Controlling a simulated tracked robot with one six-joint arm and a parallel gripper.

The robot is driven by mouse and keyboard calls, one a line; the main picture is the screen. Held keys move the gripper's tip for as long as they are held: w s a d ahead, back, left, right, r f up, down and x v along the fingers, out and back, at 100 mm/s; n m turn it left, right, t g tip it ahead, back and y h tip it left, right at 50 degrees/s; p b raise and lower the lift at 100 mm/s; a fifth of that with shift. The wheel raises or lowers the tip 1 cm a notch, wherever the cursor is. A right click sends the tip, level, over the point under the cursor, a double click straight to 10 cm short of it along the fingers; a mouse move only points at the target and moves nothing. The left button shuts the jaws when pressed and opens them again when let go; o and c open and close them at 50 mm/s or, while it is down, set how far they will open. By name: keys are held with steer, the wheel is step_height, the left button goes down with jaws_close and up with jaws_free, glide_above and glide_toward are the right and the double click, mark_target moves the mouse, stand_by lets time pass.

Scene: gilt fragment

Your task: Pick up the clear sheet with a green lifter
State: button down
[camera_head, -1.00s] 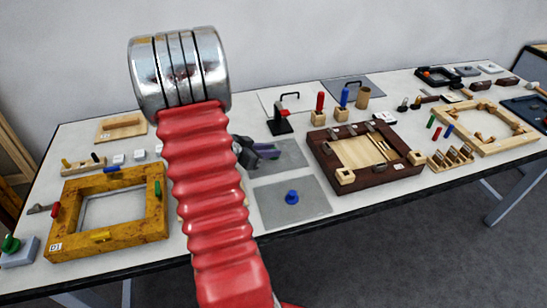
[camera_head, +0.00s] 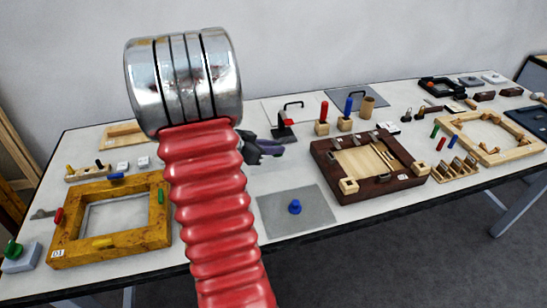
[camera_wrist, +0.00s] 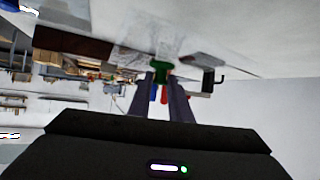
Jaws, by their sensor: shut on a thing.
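My gripper (camera_head: 264,148) shows beside the red arm in the head view, above the middle of the table. In the wrist view my gripper (camera_wrist: 164,78) is shut on the green lifter (camera_wrist: 160,68). A clear sheet (camera_wrist: 140,38) shows beyond the lifter there, pale and see-through. Its edges are hard to make out. In the head view I cannot make out the clear sheet or green lifter, and my arm hides part of that area.
A grey sheet with a blue lifter (camera_head: 295,206) lies near the front edge. A yellow frame (camera_head: 62,242) stands left and a dark brown frame (camera_head: 330,172) right. A black-handled sheet (camera_head: 275,108) and upright red and blue handles (camera_head: 349,106) are behind.

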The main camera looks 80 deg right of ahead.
step_height(320, 180, up, 13)
steer(key=shift+f, duration=0.15)
stand_by(0.6)
